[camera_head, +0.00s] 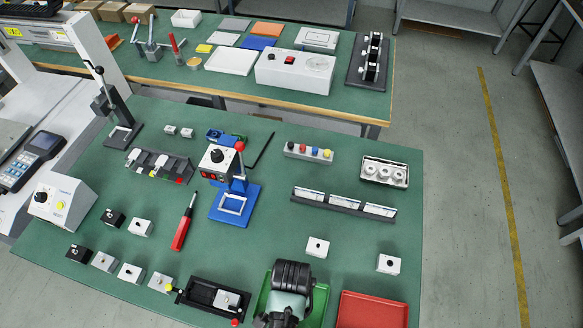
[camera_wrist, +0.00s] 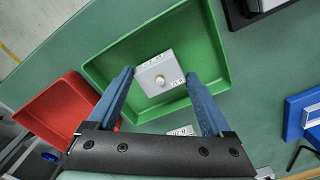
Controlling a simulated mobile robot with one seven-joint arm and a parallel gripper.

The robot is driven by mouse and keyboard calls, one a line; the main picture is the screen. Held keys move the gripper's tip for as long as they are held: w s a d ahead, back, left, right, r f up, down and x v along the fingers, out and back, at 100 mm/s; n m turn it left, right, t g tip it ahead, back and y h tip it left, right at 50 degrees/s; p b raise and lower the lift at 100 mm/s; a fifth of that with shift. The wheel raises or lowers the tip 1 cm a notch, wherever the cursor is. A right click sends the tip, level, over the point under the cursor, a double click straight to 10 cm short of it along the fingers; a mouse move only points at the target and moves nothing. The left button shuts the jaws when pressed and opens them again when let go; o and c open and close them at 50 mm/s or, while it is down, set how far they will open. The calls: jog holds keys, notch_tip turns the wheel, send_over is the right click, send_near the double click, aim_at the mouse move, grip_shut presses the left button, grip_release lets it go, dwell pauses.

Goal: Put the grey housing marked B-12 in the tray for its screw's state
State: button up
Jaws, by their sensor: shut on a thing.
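My gripper (camera_wrist: 160,76) has two blue fingers shut on a light grey housing (camera_wrist: 152,62), inside the outline of the green tray (camera_wrist: 214,38). The housing has a round screw (camera_wrist: 160,79) on top and a small dark marking that I cannot read clearly. I cannot tell whether it touches the tray floor. In the head view my gripper hides the housing and much of the green tray (camera_head: 323,303). The red tray (camera_head: 372,311) lies to the right of the green one there; it also shows in the wrist view (camera_wrist: 62,112).
Two grey housings (camera_head: 317,247) (camera_head: 389,264) stand behind the trays. A black fixture (camera_head: 205,291) holding a housing is left of the green tray. A red screwdriver (camera_head: 183,228) and blue stand (camera_head: 229,211) are farther back.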

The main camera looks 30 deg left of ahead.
jog(key=o, duration=1.1)
jog(key=shift+f, duration=0.1)
